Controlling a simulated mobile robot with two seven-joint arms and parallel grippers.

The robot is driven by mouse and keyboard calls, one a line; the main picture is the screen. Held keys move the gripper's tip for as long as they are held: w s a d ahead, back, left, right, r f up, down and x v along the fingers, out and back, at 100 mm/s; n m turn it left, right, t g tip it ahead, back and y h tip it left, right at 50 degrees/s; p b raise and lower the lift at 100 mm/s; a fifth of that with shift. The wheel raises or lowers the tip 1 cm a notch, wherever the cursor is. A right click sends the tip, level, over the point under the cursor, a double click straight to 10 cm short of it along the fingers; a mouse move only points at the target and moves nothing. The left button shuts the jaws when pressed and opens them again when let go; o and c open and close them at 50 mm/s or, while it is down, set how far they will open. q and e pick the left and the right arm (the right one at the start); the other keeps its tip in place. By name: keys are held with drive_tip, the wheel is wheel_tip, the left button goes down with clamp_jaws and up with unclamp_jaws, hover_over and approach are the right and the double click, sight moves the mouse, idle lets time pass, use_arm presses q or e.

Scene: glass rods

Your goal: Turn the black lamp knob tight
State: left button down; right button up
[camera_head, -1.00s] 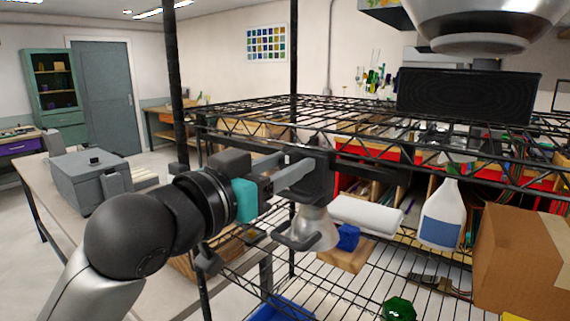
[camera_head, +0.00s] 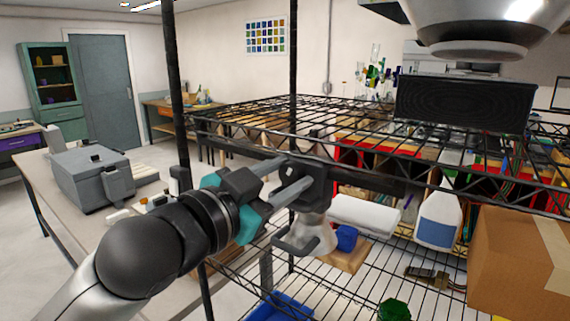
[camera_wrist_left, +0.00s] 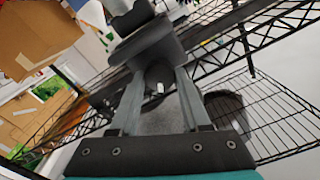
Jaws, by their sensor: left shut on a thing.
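The lamp hangs from the wire shelf by a black clamp (camera_head: 352,179), its silver shade (camera_head: 316,240) pointing down below. My left gripper (camera_head: 302,172) reaches it from the left, with both long grey fingers extended to the black part at the clamp's near end. In the left wrist view, the dark rounded knob (camera_wrist_left: 160,74) sits between the ends of the two fingers (camera_wrist_left: 158,82), which are shut on it. The fingers and the clamp body hide part of the knob. My right gripper is not in view.
The upper wire shelf (camera_head: 262,124) runs just above and beside my gripper, with a black post (camera_head: 180,90) near my arm.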

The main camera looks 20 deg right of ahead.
use_arm(q)
drive_tip(key=m+p, duration=0.3)
drive_tip(key=m, duration=0.3)
drive_tip(key=shift+r+m, duration=0.1)
drive_tip(key=shift+m, duration=0.2)
drive_tip(key=m+p, duration=0.1)
drive_tip(key=m, duration=0.2)
drive_tip(key=shift+p, duration=0.4)
drive_tip(key=shift+s+f+m+p, duration=0.15)
drive_tip(key=shift+m+p, duration=0.45)
drive_tip(key=shift+m, duration=1)
drive_tip(key=shift+c, duration=1.9)
unclamp_jaws()
drive_tip(key=shift+f, duration=0.1)
drive_tip(key=shift+f, duration=0.15)
